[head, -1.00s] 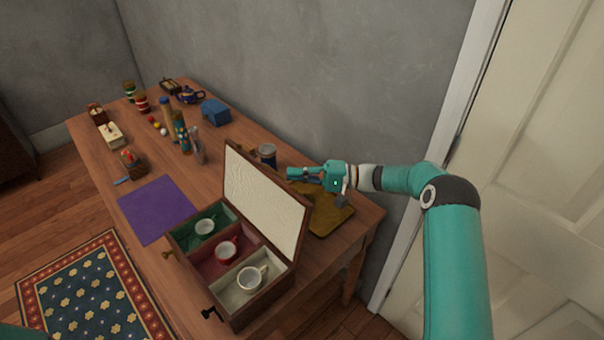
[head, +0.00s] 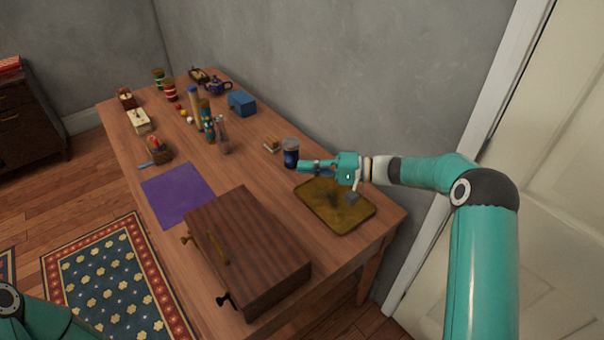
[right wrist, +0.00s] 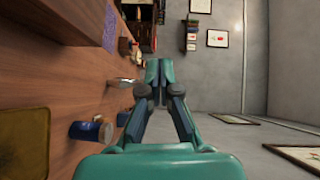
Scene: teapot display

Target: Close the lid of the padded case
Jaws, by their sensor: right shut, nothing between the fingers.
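The padded case (head: 250,247) stands at the near end of the wooden table with its dark striped wooden lid down. Its padding and the cups inside are hidden. Brass fittings and a dark latch show on its front side. My right gripper (head: 303,167) is above the table behind the case, clear of the lid, close to a dark blue jar. In the right wrist view its fingers (right wrist: 155,72) are together with nothing between them. My left gripper is not in view; only part of my left arm shows at the lower left corner.
A mustard tray (head: 318,205) lies under my right forearm, with the blue jar (head: 291,160) beside it. A purple cloth (head: 176,192) lies left of the case. Several jars, boxes and a blue teapot (head: 217,87) stand farther back. The wall is close behind the table.

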